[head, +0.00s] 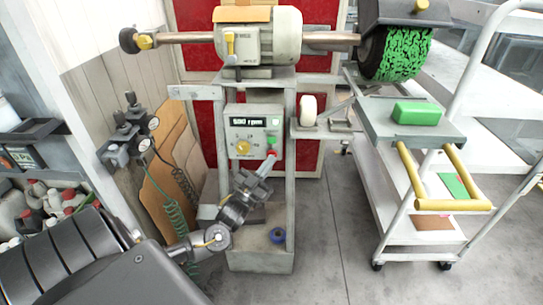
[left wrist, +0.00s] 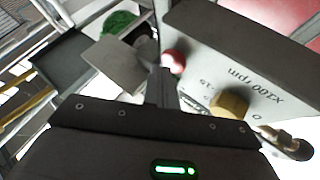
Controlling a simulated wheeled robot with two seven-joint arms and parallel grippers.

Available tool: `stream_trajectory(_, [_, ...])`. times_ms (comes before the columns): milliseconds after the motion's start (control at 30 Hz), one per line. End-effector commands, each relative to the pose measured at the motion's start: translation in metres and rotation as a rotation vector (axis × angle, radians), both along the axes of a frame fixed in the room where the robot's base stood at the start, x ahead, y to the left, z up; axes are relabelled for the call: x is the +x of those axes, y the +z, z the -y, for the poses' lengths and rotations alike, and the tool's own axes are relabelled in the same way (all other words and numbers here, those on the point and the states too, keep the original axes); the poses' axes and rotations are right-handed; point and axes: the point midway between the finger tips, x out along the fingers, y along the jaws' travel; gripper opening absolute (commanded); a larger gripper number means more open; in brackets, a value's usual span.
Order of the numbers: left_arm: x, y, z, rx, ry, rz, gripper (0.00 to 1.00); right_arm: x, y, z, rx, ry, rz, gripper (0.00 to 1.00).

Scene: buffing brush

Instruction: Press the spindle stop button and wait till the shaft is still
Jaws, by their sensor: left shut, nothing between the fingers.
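The spindle control box (head: 241,165) stands on the machine frame below the motor (head: 265,42). Its display (head: 250,121) is lit with an rpm figure that looks like 500 or 600. A green button (head: 271,140) sits on its right side. My left gripper (head: 268,161) is shut and empty, its tips at the box just below the green button. In the left wrist view the red stop button (left wrist: 174,62) is right by the fingertips (left wrist: 161,78); I cannot tell whether they touch. The shaft (head: 330,38) carries a green and black brush (head: 402,54). My right gripper is out of view.
A brass-coloured knob (head: 243,147) is on the box, left of the buttons. A trolley (head: 390,187) with yellow handles and a green block (head: 416,113) stands at right. Regulators with hoses (head: 132,135) and a crate of bottles (head: 40,205) are at left. Floor between frame and trolley is clear.

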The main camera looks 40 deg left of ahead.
Motion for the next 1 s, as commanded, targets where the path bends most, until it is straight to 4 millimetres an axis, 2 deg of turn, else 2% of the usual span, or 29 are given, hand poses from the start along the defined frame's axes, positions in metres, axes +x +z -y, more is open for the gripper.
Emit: stream_trajectory(1000, [0.0066, -0.0003, -0.0047, 0.0, -0.001, -0.001, 0.0, 0.0001, -0.0021, -0.0002, 0.0, 0.0, 0.001, 0.41])
